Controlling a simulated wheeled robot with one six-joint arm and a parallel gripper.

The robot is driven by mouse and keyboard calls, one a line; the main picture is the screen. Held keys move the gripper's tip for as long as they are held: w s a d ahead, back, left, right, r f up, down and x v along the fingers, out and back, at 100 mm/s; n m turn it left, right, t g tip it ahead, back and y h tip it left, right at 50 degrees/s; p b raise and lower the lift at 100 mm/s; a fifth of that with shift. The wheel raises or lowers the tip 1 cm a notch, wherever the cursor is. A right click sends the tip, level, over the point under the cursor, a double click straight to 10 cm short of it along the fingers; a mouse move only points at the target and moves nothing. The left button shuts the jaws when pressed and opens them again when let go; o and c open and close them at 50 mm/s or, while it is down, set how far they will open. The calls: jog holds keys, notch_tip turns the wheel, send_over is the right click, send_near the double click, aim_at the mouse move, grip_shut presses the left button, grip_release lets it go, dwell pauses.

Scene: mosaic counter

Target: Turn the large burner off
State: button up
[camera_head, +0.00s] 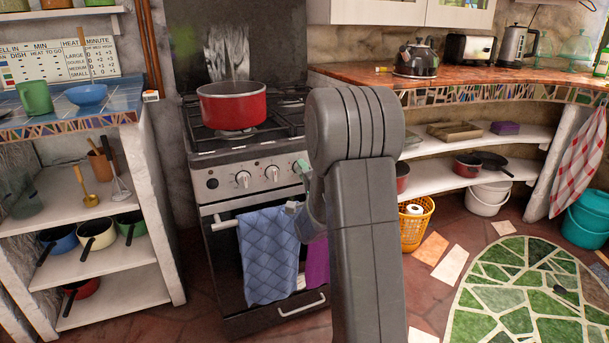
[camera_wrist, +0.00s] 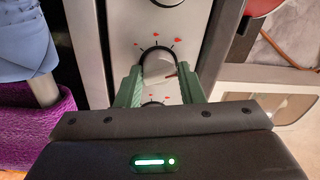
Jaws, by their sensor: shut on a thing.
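The stove (camera_head: 247,150) stands at the centre in the head view, with a row of knobs along its front panel. My gripper (camera_head: 303,170) is at the right part of this row, partly hidden by my arm. In the wrist view, the green fingers of my gripper (camera_wrist: 159,73) are closed on both sides of a stove knob (camera_wrist: 158,62). Red marks show around this knob. A neighbouring knob (camera_wrist: 165,2) is at the top edge. I cannot tell which burner is the large one, and no flame shows.
A red pot (camera_head: 232,106) stands on the stove's left front burner. A blue towel (camera_head: 267,255) and a purple towel (camera_head: 317,262) hang from the oven rail below the knobs. Shelves with pans flank the stove.

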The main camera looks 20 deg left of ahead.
jog(key=shift+m, duration=2.4)
jog(key=shift+f+h, duration=0.1)
jog(key=shift+h, duration=0.2)
jog(key=o, duration=0.9)
jog(key=shift+o, duration=0.2)
jog(key=p+v, duration=0.1)
jog(key=v, duration=1.2)
jog(key=shift+s+d+p, duration=0.25)
jog(key=shift+s+p, duration=0.05)
jog(key=shift+a, duration=0.1)
